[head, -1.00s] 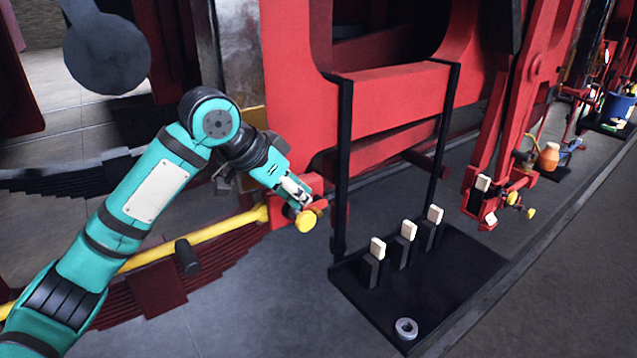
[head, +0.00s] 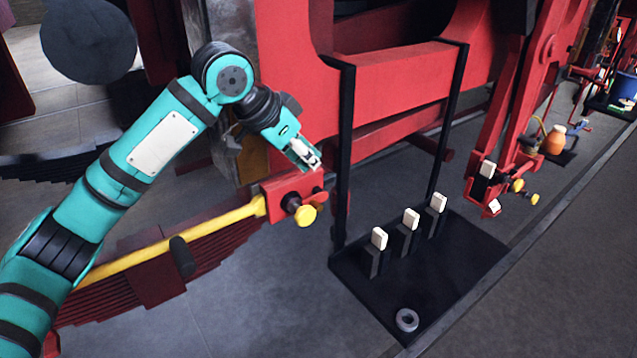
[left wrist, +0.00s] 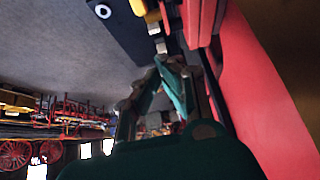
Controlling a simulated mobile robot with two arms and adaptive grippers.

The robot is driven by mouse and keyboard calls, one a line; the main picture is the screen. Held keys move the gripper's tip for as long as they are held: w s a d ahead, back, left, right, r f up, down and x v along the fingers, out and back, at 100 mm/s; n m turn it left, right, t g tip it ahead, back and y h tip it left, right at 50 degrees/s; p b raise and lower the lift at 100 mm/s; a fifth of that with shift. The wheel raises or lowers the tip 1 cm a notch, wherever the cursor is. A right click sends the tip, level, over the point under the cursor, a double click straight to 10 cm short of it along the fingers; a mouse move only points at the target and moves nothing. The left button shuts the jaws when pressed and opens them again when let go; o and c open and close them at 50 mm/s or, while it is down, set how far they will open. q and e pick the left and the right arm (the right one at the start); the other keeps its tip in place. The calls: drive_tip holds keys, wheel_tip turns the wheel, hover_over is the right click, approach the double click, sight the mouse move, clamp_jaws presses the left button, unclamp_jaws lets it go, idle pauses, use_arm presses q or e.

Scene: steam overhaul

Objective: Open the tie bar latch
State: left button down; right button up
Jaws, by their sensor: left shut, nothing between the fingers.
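The yellow tie bar (head: 170,250) runs along the lower left in the head view, with a black grip (head: 184,256) on it. Its right end meets a red block (head: 275,200) that carries a yellow knob (head: 307,215) and a small red tip (head: 320,195). I cannot tell which of these parts is the latch, or whether it is open. My left gripper (head: 314,163) is shut and empty, above the red block and apart from it. Its closed fingers also show in the left wrist view (left wrist: 165,65). My right gripper is not in view.
A black tray (head: 400,275) with several white-topped posts and a grey ring (head: 407,320) stands to the right. A black upright (head: 343,160) stands just right of my gripper. Red frame (head: 390,90) fills the space behind. A second red fitting (head: 485,185) with yellow knobs is farther right.

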use_arm(q)
drive_tip(key=p, duration=0.2)
hover_over(319, 204)
drive_tip(key=f, duration=0.4)
drive_tip(key=shift+w+d+f, duration=0.1)
drive_tip(key=shift+d, duration=0.2)
drive_tip(key=f+p, duration=0.1)
drive_tip(key=f, duration=0.2)
drive_tip(key=shift+a+f+p, duration=0.1)
drive_tip(key=shift+a+p, duration=0.2)
drive_tip(key=shift+p, duration=0.1)
drive_tip(key=shift+a+f, duration=0.1)
drive_tip(key=shift+f, duration=0.1)
drive_tip(key=shift+s+f, duration=0.15)
drive_tip(key=shift+s, duration=0.05)
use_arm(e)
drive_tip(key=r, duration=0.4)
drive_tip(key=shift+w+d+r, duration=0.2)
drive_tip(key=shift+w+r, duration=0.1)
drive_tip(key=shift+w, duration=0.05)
